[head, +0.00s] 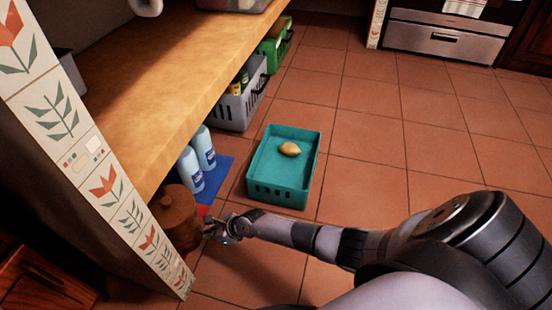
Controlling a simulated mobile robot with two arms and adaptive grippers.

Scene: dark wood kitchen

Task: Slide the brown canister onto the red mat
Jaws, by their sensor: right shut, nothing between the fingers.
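The brown canister (177,213) stands on the tiled floor under the wooden shelf, partly hidden behind the tiled post. A small part of the red mat (203,210) shows just beyond the canister, at its right; most of the mat is hidden. My right gripper (214,231) is shut and empty, close to the canister's right side; I cannot tell whether it touches it. My left gripper is not in view.
Blue-white bottles (190,170) stand on a blue mat (221,172) beyond the canister. A teal crate (252,188) with a potato-like item (290,149) sits on the floor. Grey (232,112) and green (268,57) crates stand further back. The floor at right is clear.

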